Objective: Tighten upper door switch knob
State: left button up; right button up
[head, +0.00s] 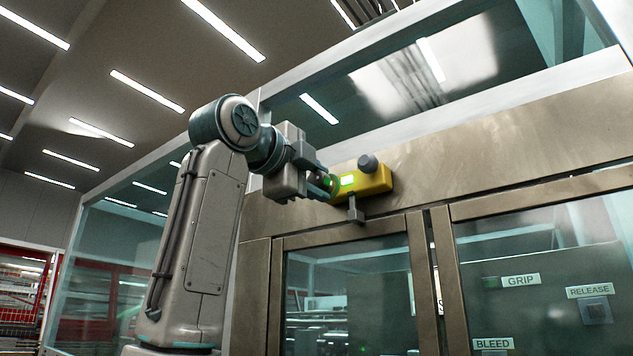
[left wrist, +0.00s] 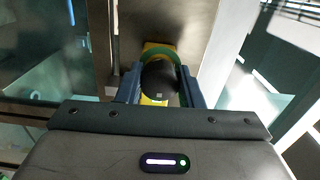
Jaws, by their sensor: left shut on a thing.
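The yellow door switch (head: 378,181) is mounted on the metal frame above the door, with a lit green window (head: 348,181) on its front. My left gripper (head: 326,184) is at the switch's left end. In the left wrist view its two blue-grey fingers stand on either side of a round black knob (left wrist: 159,79), and it is shut on that knob. A green ring (left wrist: 172,53) shows behind the knob, with the yellow body (left wrist: 153,46) beyond. In the head view the fingers mostly hide the knob. My right gripper is not in view.
A grey round cap (head: 368,163) sits on the switch's top, and a grey stem (head: 355,211) hangs below it. Glass door panels lie below. Labels GRIP (head: 520,281), RELEASE (head: 589,291) and BLEED (head: 493,343) show at right. A red rack (head: 22,290) stands far left.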

pick_arm(q)
jog(key=shift+f+m, duration=0.15)
jog(key=shift+m, duration=0.15)
jog(key=o, duration=1)
jog(key=shift+c, duration=0.2)
jog(key=shift+s, duration=0.1)
jog(key=shift+s+a, duration=0.1)
jog(key=shift+a, duration=0.05)
jog(key=shift+s+a+b, duration=0.2)
jog(key=shift+s+b, duration=0.05)
jog(key=shift+b, duration=0.15)
jog(key=b+v, duration=0.4)
jog(key=v, duration=0.6)
